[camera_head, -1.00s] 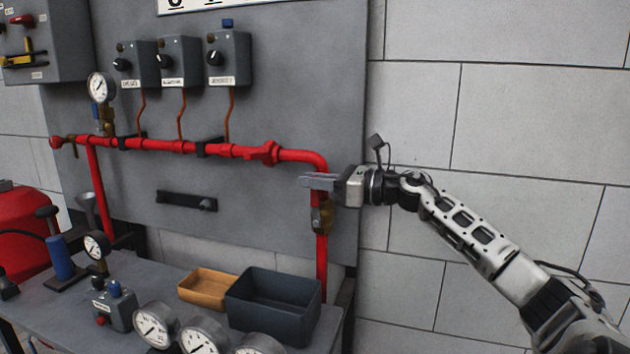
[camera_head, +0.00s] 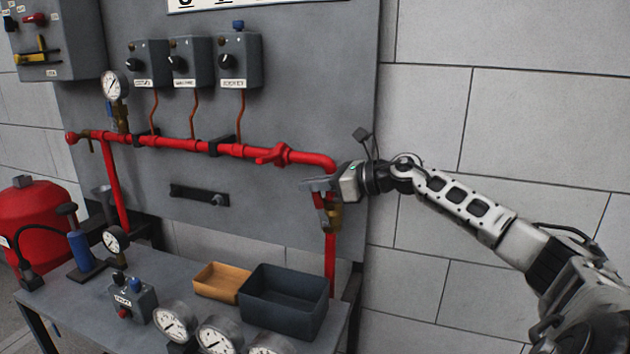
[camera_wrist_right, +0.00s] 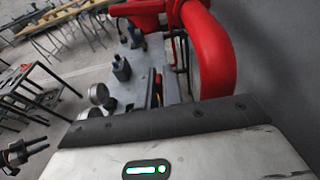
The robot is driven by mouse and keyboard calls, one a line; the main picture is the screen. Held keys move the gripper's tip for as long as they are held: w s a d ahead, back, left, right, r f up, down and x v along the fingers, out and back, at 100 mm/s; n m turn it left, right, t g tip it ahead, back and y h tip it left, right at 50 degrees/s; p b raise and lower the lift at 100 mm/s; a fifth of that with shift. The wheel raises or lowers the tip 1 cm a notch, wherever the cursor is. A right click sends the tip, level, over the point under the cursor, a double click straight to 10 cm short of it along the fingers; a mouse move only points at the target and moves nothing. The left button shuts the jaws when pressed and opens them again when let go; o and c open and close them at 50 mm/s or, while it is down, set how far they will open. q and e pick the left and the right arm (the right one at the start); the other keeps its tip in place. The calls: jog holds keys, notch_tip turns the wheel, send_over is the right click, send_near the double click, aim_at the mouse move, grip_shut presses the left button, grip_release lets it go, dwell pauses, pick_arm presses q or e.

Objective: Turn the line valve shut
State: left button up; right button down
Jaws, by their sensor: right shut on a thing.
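The line valve (camera_head: 335,217) has a brass-coloured body on the vertical red pipe at the right end of the red line. A red valve handle (camera_head: 319,200) shows just below my right gripper's fingers, partly hidden by them. My right gripper (camera_head: 315,185) reaches in from the right, in front of the pipe, and is shut on the handle. In the right wrist view, the red pipe elbow (camera_wrist_right: 212,50) is close in front of the gripper body. The fingertips and valve are hidden there.
A dark grey bin (camera_head: 283,303) and a wooden tray (camera_head: 220,283) stand on the bench below the valve. Several gauges stand along the bench front. Grey control boxes (camera_head: 240,60) hang above the red pipe (camera_head: 185,144). The wall at right is bare.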

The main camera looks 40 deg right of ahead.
jog(key=c, duration=1.5)
grip_release()
jog(key=shift+c, duration=0.2)
jog(key=shift+s+d+f+b, duration=0.1)
jog(key=shift+s+d+b, duration=0.2)
jog(key=shift+s, duration=0.1)
jog(key=b+v, duration=0.2)
jog(key=v, duration=1.3)
jog(key=shift+r, duration=0.3)
jog(key=shift+a, duration=0.1)
